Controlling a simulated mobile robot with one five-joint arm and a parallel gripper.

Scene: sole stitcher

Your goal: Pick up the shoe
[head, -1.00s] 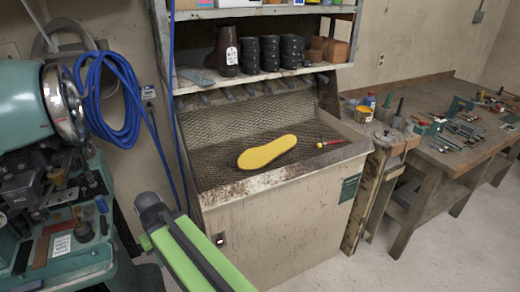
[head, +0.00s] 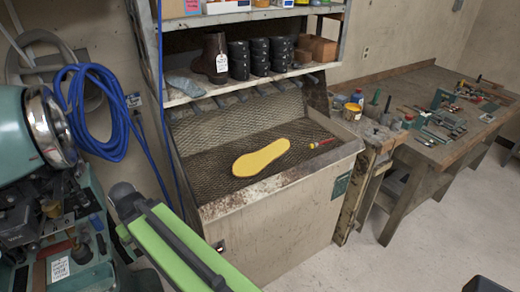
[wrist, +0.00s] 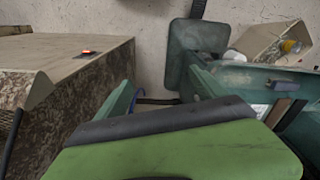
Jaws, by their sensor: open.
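A dark brown boot (head: 215,58) with a white tag stands upright on the left part of the rack's shelf in the head view. A yellow shoe sole (head: 261,157) lies flat on the mesh bed below that shelf. My green and black arm reaches up from the bottom of the head view, left of the cabinet and well short of both. A green, black-edged part of my gripper (wrist: 175,145) fills the bottom of the wrist view. The gripper is open and holds nothing that I can see. Neither boot nor sole shows in the wrist view.
Black cylinders (head: 260,57) stand beside the boot. A screwdriver (head: 322,143) lies right of the sole. A teal stitching machine (head: 35,135) and a blue cable coil (head: 100,110) crowd the left. A workbench (head: 410,150) with tools stands right.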

